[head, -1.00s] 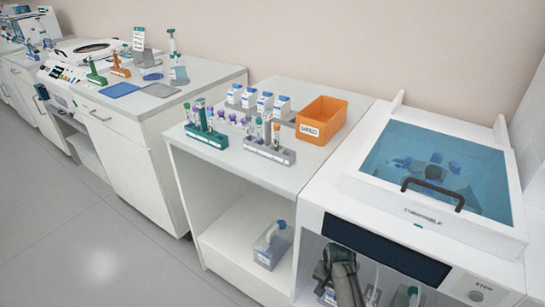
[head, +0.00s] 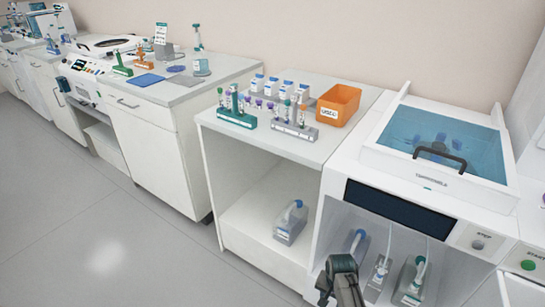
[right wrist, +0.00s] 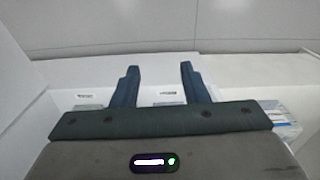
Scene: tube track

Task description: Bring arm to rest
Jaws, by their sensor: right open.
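My right arm shows at the bottom of the head view (head: 342,279), in front of the lidded machine's open lower bay; its fingertips cannot be made out there. In the right wrist view, my right gripper (right wrist: 158,72) is open, with its two dark fingers apart and nothing between them. Pale surfaces and small labelled items lie beyond the fingers, partly hidden by the gripper body. My left gripper is in neither view.
The machine (head: 350,162) has a blue see-through lid (head: 470,148) and bottles (head: 412,281) in its lower bay. Left of it, a bench holds tube racks (head: 295,131) and an orange bin (head: 338,105). Open floor (head: 90,220) lies at the left.

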